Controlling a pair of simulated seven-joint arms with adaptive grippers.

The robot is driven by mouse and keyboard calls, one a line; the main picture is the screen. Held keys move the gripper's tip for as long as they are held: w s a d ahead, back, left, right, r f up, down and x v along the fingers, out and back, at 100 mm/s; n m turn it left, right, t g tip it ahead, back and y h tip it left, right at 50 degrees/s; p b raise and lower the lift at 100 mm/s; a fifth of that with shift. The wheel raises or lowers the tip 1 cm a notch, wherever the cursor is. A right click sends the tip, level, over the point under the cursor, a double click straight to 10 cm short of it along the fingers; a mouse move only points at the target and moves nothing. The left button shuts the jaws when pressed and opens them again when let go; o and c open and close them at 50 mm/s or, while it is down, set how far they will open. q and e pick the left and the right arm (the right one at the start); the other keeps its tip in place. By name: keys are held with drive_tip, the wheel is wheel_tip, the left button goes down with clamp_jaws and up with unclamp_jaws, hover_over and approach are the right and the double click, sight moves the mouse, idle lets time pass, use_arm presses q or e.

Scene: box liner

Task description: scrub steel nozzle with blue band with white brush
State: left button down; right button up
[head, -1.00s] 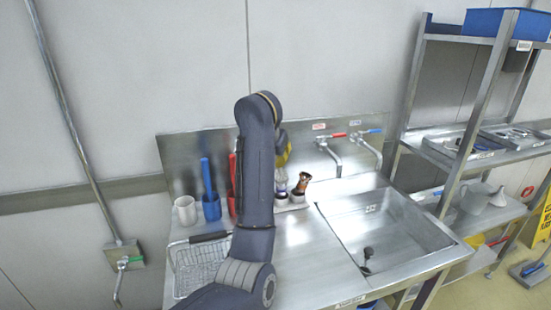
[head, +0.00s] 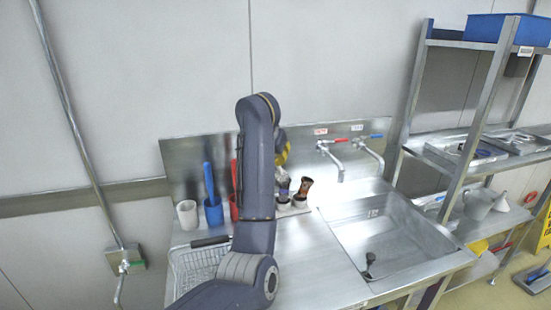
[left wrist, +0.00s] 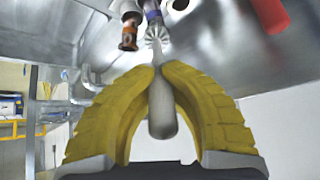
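My left gripper (left wrist: 160,73) has its yellow fingers shut on the pale handle of the white brush (left wrist: 162,118) in the left wrist view. The brush's thin neck runs up to a whitish, fanned head. The steel nozzle with blue band (left wrist: 152,14) is just beyond that head; whether they touch I cannot tell. A nozzle with an orange-brown band (left wrist: 130,35) is beside it. In the head view the blue-banded nozzle (head: 282,186) and the brown one (head: 303,187) stand on the counter behind my left arm, which hides most of the gripper. My right gripper is not in view.
A white mug (head: 187,215), a blue holder (head: 213,214) and a red holder stand left of my arm, behind a wire basket (head: 195,265). The sink (head: 395,240) is to the right, with taps (head: 332,160) on the back panel. A shelf rack (head: 485,110) stands farther right.

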use_arm(q)
drive_tip(key=shift+s+f, duration=0.1)
drive_tip(key=shift+f, duration=0.3)
drive_tip(key=shift+s+d, duration=0.1)
drive_tip(key=shift+s, duration=0.3)
drive_tip(key=shift+s+d, duration=0.35)
drive_tip(key=shift+s, duration=0.25)
drive_tip(key=shift+s+d, duration=0.3)
drive_tip(key=shift+s, duration=0.3)
drive_tip(key=shift+f, duration=1.4)
idle(0.7)
drive_tip(key=shift+w+a+r, duration=0.1)
drive_tip(key=shift+w+a, duration=0.25)
drive_tip(key=shift+w, duration=0.55)
drive_tip(key=shift+w+a, duration=0.3)
drive_tip(key=shift+w, duration=0.55)
